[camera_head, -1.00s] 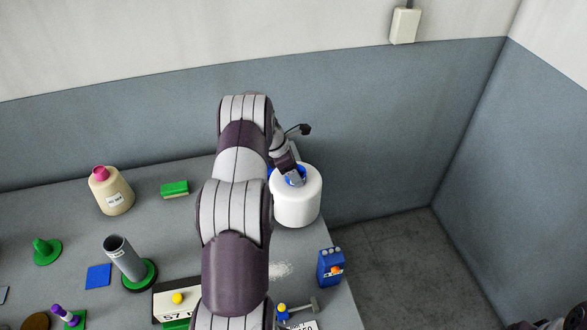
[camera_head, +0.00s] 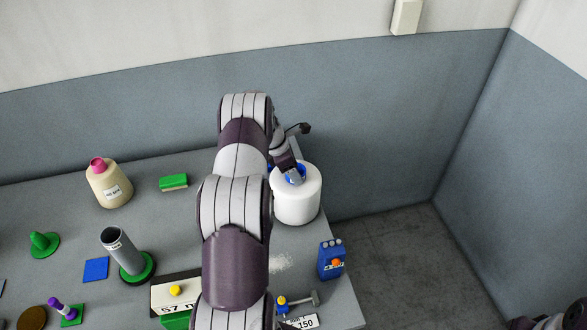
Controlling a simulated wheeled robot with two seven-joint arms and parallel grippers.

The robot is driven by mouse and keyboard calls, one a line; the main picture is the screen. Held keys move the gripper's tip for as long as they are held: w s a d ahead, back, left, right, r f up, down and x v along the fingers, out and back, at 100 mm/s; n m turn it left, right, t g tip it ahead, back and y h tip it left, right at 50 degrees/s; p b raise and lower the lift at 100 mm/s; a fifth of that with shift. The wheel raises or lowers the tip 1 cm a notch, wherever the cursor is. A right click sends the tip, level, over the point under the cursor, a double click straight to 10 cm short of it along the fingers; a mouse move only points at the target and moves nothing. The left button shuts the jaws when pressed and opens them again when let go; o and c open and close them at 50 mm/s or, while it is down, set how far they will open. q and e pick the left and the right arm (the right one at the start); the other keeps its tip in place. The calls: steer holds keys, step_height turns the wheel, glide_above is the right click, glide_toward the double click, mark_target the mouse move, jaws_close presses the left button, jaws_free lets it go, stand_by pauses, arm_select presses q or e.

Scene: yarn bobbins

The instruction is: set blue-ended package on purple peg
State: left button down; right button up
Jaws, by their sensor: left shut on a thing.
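The blue-ended package is a white, thick yarn roll (camera_head: 298,203) with a blue end on top, at the right back edge of the table. My left gripper (camera_head: 293,177) reaches down to its blue end and is shut on it. My arm hides part of the roll's left side. I cannot tell whether the roll touches the table.
A grey tube (camera_head: 121,250) stands on a green round base. A cream cone (camera_head: 109,188), a green brush (camera_head: 174,182), a green peg (camera_head: 40,241), a blue square (camera_head: 96,269) and a blue box (camera_head: 331,260) are around. My left arm covers the middle.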

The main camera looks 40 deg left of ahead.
arm_select(q)
steer(key=shift+w, duration=0.1)
steer(key=shift+c, duration=0.6)
jaws_free()
steer(key=b+v, duration=0.1)
steer(key=v, duration=1.1)
steer(key=shift+s+r, duration=0.3)
